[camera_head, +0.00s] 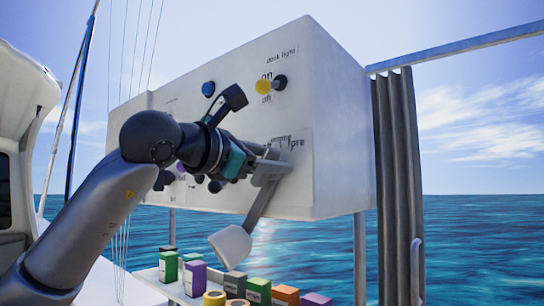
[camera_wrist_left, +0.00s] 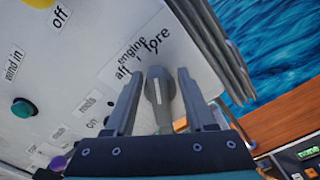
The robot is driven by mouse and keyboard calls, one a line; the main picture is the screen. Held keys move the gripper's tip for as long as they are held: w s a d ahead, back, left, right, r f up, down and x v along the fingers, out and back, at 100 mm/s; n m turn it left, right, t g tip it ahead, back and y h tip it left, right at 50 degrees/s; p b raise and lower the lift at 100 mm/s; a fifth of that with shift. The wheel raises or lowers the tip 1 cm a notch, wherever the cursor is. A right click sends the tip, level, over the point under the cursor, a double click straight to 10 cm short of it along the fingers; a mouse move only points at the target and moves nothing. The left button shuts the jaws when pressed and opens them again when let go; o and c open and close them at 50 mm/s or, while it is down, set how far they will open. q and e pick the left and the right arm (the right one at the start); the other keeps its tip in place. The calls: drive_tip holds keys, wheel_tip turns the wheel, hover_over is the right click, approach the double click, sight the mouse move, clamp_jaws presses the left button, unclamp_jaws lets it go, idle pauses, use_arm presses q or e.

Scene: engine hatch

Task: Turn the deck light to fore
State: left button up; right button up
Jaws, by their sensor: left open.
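The lever under the "engine" label, marked "aft" and "fore", sits low on the white panel's right part. The left gripper also shows in the head view (camera_head: 265,165), at the lever's upper end. The "deck light" label sits above a yellow-capped control (camera_head: 263,87), marked "on" and "off". My right gripper is not in view.
The white panel (camera_head: 335,150) also carries a blue button (camera_head: 208,89) and a green button (camera_wrist_left: 23,107). A grey curtain (camera_head: 395,180) hangs at its right. Several coloured boxes (camera_head: 258,291) and tape rolls (camera_head: 214,298) stand below the panel.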

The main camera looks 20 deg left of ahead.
use_arm(q)
drive_tip(key=shift+a, duration=0.1)
drive_tip(key=shift+s+r, duration=0.15)
drive_tip(key=shift+s, duration=0.1)
drive_tip(key=b+v, duration=0.4)
drive_tip(key=v, duration=1)
drive_tip(key=shift+s+a, duration=0.25)
drive_tip(key=shift+s, duration=0.05)
